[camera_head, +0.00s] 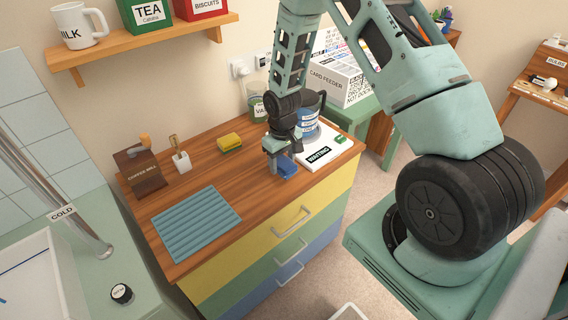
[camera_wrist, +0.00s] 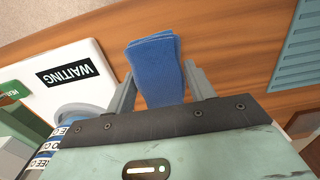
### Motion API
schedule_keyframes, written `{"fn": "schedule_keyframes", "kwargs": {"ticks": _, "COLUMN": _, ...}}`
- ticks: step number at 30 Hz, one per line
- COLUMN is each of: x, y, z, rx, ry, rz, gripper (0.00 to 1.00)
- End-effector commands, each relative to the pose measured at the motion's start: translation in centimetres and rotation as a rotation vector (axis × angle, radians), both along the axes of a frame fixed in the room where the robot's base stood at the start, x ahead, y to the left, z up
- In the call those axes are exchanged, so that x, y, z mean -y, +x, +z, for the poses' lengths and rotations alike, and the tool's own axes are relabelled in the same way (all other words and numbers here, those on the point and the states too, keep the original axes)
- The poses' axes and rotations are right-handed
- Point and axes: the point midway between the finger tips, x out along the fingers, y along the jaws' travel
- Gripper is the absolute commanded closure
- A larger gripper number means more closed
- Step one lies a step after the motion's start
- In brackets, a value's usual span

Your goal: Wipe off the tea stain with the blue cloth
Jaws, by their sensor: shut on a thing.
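The blue cloth (camera_head: 288,167) is at the right part of the wooden counter top, between the fingers of my gripper (camera_head: 281,166). In the wrist view the folded cloth (camera_wrist: 153,60) sticks out past the two grey fingers of my gripper (camera_wrist: 160,82), which are shut on it. The cloth is low over the wood; I cannot tell whether it touches. I see no tea stain on the bare wood in either view; it may be hidden under the cloth or gripper.
A yellow-green sponge (camera_head: 230,143), coffee mill (camera_head: 141,175), white brush pot (camera_head: 181,161) and ribbed blue mat (camera_head: 196,223) stand left. Wood between mat and gripper is clear.

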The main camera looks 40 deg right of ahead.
Motion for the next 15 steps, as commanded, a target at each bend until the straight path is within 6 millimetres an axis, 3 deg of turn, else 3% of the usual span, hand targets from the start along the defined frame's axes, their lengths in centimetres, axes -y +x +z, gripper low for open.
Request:
{"fn": "schedule_keyframes", "kwargs": {"ticks": 3, "x": -0.2, "y": 0.3, "z": 1.6, "rx": 0.002, "ry": 0.000, "rz": 0.002, "gripper": 0.88}}
{"fn": "schedule_keyframes", "kwargs": {"ticks": 15, "x": -0.7, "y": 0.8, "z": 4.6, "rx": 0.001, "ry": 0.000, "rz": 0.004, "gripper": 0.88}}
